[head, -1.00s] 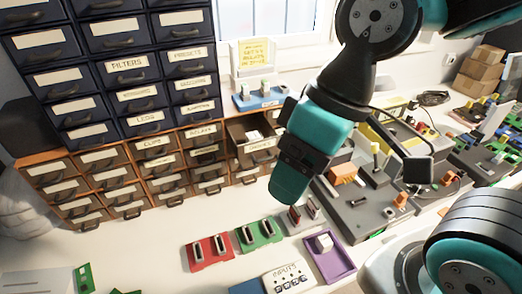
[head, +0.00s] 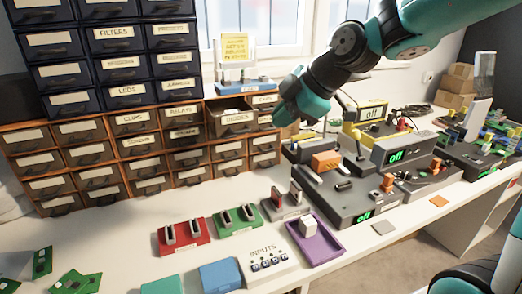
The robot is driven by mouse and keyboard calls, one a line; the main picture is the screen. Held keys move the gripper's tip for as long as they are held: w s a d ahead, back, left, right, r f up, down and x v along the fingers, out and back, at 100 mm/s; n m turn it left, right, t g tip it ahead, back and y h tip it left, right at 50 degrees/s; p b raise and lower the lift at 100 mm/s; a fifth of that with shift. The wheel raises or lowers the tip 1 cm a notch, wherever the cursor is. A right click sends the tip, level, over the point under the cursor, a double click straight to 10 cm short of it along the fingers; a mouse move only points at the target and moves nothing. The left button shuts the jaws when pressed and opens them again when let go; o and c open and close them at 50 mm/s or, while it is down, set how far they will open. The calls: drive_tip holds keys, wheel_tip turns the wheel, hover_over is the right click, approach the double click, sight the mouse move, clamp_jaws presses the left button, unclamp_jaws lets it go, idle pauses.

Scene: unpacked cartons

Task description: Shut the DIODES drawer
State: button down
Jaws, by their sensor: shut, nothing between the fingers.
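The DIODES drawer (head: 236,119) is in the brown wooden cabinet, upper rows, towards the right. It is pulled out, its front standing forward of its neighbours and part of its inside showing above the front. My gripper (head: 284,118) is shut and empty, pointing down just to the right of the drawer front. It covers part of the cabinet's right end. I cannot tell whether it touches the drawer or cabinet.
Dark blue drawers (head: 120,62) stand on the left of the brown cabinet (head: 110,173). A blue stand with a yellow note (head: 236,46) is above the open drawer. Grey bench instruments (head: 345,195) stand to the right. Red (head: 184,236) and green (head: 236,219) holders lie in front.

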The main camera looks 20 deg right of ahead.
drive_tip(key=w+a+f+p, duration=0.1)
drive_tip(key=w+a+f, duration=0.3)
drive_tip(key=w+f, duration=0.2)
drive_tip(key=w, duration=0.2)
drive_tip(key=shift+w+a+f, duration=0.25)
drive_tip(key=shift+w+f, duration=0.05)
drive_tip(key=shift+w, duration=0.1)
